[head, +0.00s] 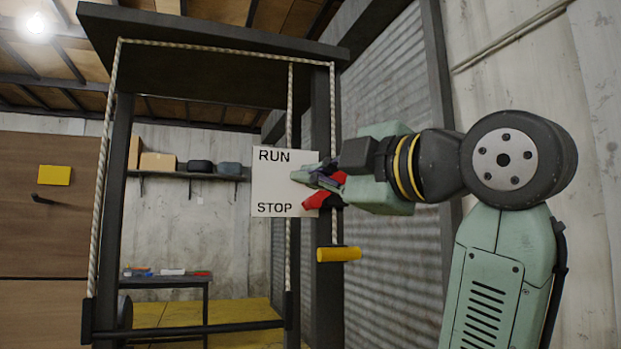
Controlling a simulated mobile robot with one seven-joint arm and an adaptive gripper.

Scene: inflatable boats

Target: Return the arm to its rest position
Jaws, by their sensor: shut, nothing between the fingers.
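My gripper (319,189) is in the middle of the head view, at the end of my green and black arm, which comes in from the right. Its fingers point left and are shut with nothing between them. They overlap the right side of a white sign (270,183) marked RUN above and STOP below. Whether the fingers touch the sign cannot be told. Part of the sign behind the fingers is hidden. A yellow handle (338,254) hangs at the lower end of a rope, below my gripper and apart from it in the picture.
A dark frame (117,220) with pale ropes and a low bar (190,331) stands ahead. A shelf (186,176) with boxes and a table (165,282) with small items are behind it. A corrugated metal wall (390,250) is behind my arm. A yellow floor area (170,313) lies at the back.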

